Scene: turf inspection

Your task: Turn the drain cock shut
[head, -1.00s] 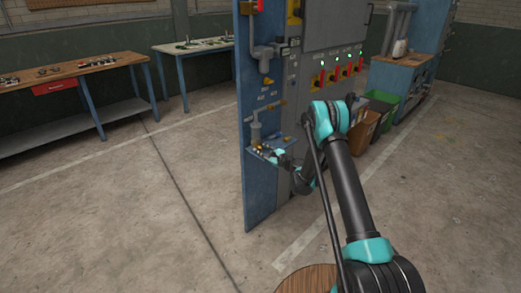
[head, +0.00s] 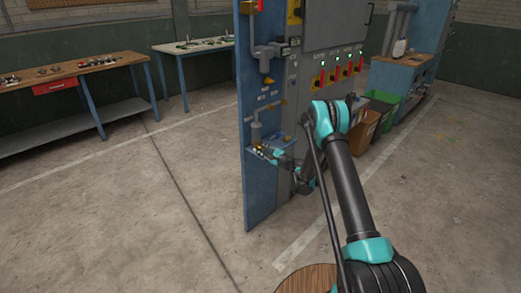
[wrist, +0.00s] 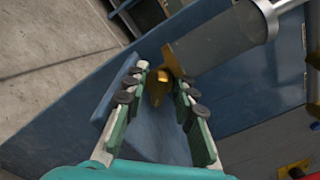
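The drain cock is a small brass-yellow lever (wrist: 158,86) below a grey cylindrical fitting (wrist: 222,38) in the wrist view. My gripper (wrist: 164,76) is open, with one finger on each side of the lever. A narrow gap shows between the lever and the fingers, and I see no clear contact. In the head view my gripper (head: 268,151) is at the lower part of the blue panel (head: 259,205), beside the grey pipe fitting (head: 256,131). The lever is too small there to make out its angle.
A small blue ledge (wrist: 118,88) lies close to the left finger. Red-handled switches (head: 337,72) line the grey cabinet front. Brown and green bins (head: 383,108) stand behind my arm. Workbenches (head: 75,68) stand at the left, with open concrete floor before them.

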